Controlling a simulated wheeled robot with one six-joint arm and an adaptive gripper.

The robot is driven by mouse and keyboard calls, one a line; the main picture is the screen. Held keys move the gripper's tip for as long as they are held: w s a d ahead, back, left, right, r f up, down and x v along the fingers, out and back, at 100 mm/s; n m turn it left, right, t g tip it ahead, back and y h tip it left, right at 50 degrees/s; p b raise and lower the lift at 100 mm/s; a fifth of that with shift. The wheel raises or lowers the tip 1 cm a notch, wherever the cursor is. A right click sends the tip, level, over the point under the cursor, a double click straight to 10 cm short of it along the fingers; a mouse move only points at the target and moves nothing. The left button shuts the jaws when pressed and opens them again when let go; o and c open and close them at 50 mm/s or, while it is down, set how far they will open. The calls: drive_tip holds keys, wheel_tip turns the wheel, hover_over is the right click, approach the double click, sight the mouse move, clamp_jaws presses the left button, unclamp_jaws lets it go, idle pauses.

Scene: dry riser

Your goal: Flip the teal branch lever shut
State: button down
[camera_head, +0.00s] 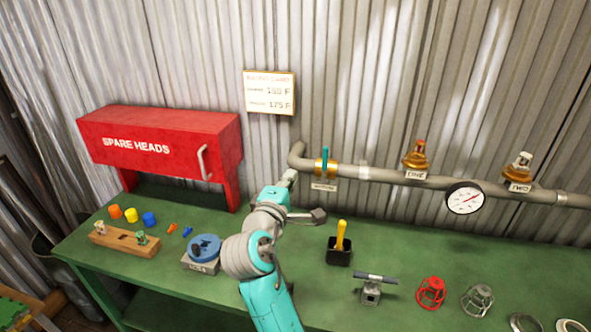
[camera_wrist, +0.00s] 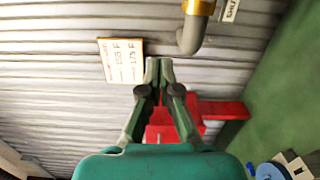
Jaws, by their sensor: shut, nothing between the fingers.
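The teal branch lever (camera_head: 325,159) stands upright in the head view, crosswise to the horizontal grey pipe. It sits on a brass valve body (camera_head: 319,170) just right of the pipe's elbow; the brass also shows at the top of the wrist view (camera_wrist: 200,6). The lever is not visible in the wrist view. My gripper (camera_head: 291,174) is in front of the wall, left of and slightly below the valve in the head view, apart from the lever. In the wrist view its fingers (camera_wrist: 158,64) are together and empty.
The grey pipe (camera_head: 385,174) carries two brass heads and a gauge (camera_head: 464,198) to the right. A rate card (camera_head: 269,92) hangs above left. A red spare-heads box (camera_head: 160,140) stands left. The green bench (camera_head: 225,296) holds a yellow-handled tool (camera_head: 341,235) and several small parts.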

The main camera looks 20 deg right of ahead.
drive_tip(key=shift+v, duration=0.9)
drive_tip(key=s+f+y, duration=0.2)
drive_tip(key=s+f, duration=0.2)
drive_tip(key=f, duration=0.3)
drive_tip(key=s+d+f+y, duration=0.1)
drive_tip(key=s+f+y, duration=0.1)
drive_tip(key=s+f, duration=0.3)
drive_tip(key=s+d+f+y, duration=0.1)
drive_tip(key=s+f, duration=0.4)
drive_tip(key=f, duration=0.6)
drive_tip(key=shift+s+f+t+y, duration=0.1)
drive_tip(key=shift+t+y, duration=0.2)
drive_tip(key=shift+y, duration=0.4)
drive_tip(key=s+f+m+y, duration=0.2)
drive_tip(key=s+f+m, duration=0.1)
drive_tip(key=s, duration=0.9)
drive_tip(key=s+f+m+y, duration=0.2)
drive_tip(key=s+f, duration=0.2)
drive_tip(key=s, duration=0.8)
drive_tip(key=s+r+m, duration=0.3)
drive_tip(key=s, duration=0.4)
drive_tip(key=s+d+r+m, duration=0.1)
drive_tip(key=s+r+m, duration=0.2)
drive_tip(key=s, duration=0.4)
drive_tip(key=shift+d+m+g+h, duration=0.3)
drive_tip(key=shift+d+m+g, duration=0.1)
drive_tip(key=shift+m, duration=0.3)
